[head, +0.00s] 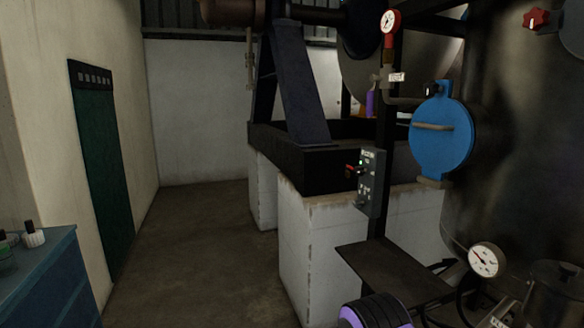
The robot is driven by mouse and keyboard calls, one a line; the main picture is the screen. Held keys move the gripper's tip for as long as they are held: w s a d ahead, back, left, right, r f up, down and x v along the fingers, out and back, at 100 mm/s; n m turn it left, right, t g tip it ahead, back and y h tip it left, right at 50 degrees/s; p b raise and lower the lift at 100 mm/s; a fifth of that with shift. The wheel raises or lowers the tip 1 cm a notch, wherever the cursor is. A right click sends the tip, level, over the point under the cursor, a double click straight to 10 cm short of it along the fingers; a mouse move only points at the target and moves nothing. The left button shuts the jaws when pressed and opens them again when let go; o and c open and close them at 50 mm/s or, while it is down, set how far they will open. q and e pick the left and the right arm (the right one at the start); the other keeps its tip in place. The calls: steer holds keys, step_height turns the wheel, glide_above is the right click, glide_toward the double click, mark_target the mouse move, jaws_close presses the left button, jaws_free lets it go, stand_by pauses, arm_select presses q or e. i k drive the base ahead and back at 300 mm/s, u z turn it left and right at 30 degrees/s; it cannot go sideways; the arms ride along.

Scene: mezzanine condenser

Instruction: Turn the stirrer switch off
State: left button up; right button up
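A grey switch box (369,182) is mounted on a dark upright post, right of centre in the head view. A red switch handle (353,171) sticks out from its left side. A small green light shows on the upper part of the box face, with smaller controls below. The lettering is too small to read, so I cannot tell which control is the stirrer switch or its position.
A dark shelf (394,274) juts out below the box. A large dark tank (500,150) with a blue round hatch (441,138) stands at right, with a gauge (486,260) low down. A blue cabinet (45,280) is at lower left. The floor (205,245) between is clear.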

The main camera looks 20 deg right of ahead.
mark_target(360, 170)
steer(key=u, duration=0.2)
steer(key=i, duration=1)
steer(key=z, duration=0.5)
steer(key=i, duration=0.8)
steer(key=z, duration=0.7)
